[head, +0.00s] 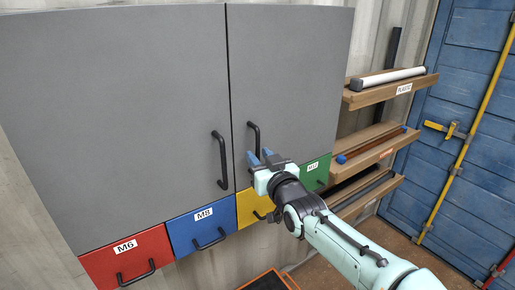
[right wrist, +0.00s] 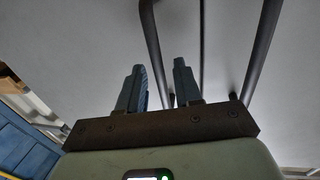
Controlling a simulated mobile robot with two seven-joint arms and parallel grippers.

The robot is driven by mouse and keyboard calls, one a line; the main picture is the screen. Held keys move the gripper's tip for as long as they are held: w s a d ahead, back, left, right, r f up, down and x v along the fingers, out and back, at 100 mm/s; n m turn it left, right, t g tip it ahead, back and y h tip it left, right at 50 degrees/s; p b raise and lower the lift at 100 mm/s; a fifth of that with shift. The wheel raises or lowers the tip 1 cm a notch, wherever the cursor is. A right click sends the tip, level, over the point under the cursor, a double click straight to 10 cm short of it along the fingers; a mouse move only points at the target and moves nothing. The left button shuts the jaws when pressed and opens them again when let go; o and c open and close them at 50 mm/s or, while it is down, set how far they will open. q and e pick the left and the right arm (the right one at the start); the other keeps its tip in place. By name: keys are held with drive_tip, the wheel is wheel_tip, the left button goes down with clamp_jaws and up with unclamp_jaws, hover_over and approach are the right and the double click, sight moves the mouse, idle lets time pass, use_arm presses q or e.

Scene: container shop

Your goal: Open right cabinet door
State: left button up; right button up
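The grey cabinet has a left door (head: 120,110) and a right door (head: 290,80), both shut, with a thin seam between them. The right door's dark bar handle (head: 256,133) stands just right of the seam. My right gripper (head: 260,156) is at this handle's lower end, its blue fingers apart. In the right wrist view the right gripper (right wrist: 160,85) is open, and the right door's handle (right wrist: 153,40) runs between the fingers; I cannot tell whether they touch it. The left door's handle (head: 219,160) also shows in the right wrist view (right wrist: 263,50). My left gripper is out of view.
Below the doors are red (head: 128,262), blue (head: 203,228), yellow (head: 250,207) and green (head: 316,172) drawers with handles. Wooden shelves (head: 392,90) are mounted to the right. A blue container door (head: 450,120) with a yellow bar stands farther right.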

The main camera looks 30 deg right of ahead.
drive_tip(key=shift+w+d+p, duration=0.15)
drive_tip(key=shift+w+p, duration=0.2)
drive_tip(key=shift+w, duration=0.65)
drive_tip(key=shift+s, duration=0.1)
clamp_jaws()
